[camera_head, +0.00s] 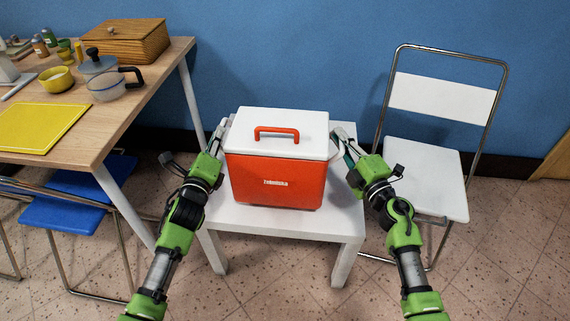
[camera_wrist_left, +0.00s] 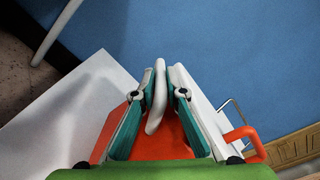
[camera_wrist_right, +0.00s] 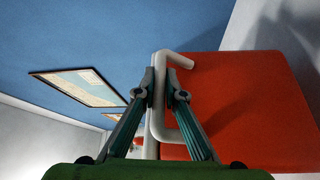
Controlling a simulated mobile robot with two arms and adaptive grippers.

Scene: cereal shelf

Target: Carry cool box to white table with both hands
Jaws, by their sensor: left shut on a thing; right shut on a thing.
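The cool box (camera_head: 275,180) is red with a white lid and a red top handle. It is upright over the white table (camera_head: 335,222), and its base appears to be on or just above the tabletop; I cannot tell which. My left gripper (camera_head: 218,138) is at its left side, shut on the white side handle, which shows between the fingers in the left wrist view (camera_wrist_left: 157,100). My right gripper (camera_head: 345,150) is at its right side, shut on the other white side handle (camera_wrist_right: 162,110). The box hides the middle of the tabletop.
A wooden table (camera_head: 125,105) at the left holds a yellow board (camera_head: 40,127), a pot and a wooden box (camera_head: 125,40). A blue chair (camera_head: 75,205) is below it. A white folding chair (camera_head: 425,175) stands close on the right. The blue wall is behind.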

